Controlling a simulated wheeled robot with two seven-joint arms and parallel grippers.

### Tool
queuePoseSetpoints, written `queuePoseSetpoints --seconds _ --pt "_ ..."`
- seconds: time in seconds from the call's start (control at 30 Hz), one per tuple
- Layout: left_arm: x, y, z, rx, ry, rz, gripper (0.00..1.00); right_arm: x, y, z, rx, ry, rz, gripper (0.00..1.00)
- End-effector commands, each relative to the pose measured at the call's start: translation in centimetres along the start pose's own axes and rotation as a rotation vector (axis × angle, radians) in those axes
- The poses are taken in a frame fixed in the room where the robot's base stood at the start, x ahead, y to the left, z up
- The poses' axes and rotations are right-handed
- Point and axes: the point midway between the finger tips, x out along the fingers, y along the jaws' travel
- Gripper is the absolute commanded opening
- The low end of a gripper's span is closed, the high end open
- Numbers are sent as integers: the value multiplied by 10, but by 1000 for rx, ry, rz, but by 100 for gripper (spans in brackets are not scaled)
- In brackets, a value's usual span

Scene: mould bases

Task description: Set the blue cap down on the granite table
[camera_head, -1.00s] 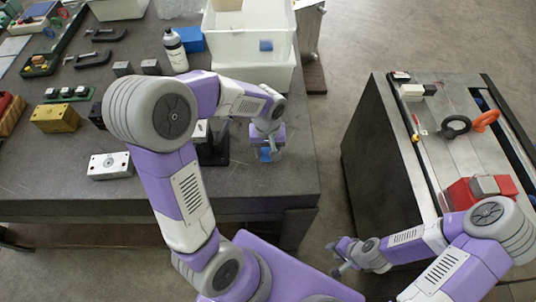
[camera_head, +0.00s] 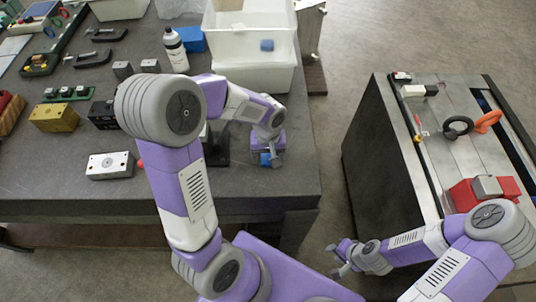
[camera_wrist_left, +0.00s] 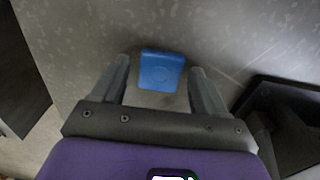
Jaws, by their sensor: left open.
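The blue cap (camera_wrist_left: 162,70) rests on the granite table (camera_wrist_left: 225,25), with bare grey surface visible around it. It also shows in the head view (camera_head: 265,160), near the table's front right corner, partly hidden by my gripper. My left gripper (camera_wrist_left: 160,67) is open, with one finger on each side of the cap and a visible gap on both sides. In the head view my left gripper (camera_head: 271,161) points down at the table. My right gripper (camera_head: 335,259) hangs low between the table and the cart, its fingers apart and empty.
A black stand (camera_head: 218,150) is just left of my left gripper. A white bin (camera_head: 250,78) and a bottle (camera_head: 175,50) stand behind. A silver block (camera_head: 109,166) and a brass block (camera_head: 54,118) lie left. A cart (camera_head: 455,145) stands right.

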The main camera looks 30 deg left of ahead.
Motion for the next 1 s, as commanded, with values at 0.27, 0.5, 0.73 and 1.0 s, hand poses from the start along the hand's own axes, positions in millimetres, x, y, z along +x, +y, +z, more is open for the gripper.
queuePoseSetpoints --seconds 0.27,0.5,0.73,1.0 --pt "-25 1 -1 0 4 3 73 -8 -3 0 0 0 0 36" --pt "-79 1 -1 -1 5 4 73 -20 -7 1 0 0 0 36" --pt "-114 1 0 2 2 1 73 -26 -10 1 0 0 0 36" --pt "-124 0 0 1 0 1 73 -27 -10 1 0 0 0 36"
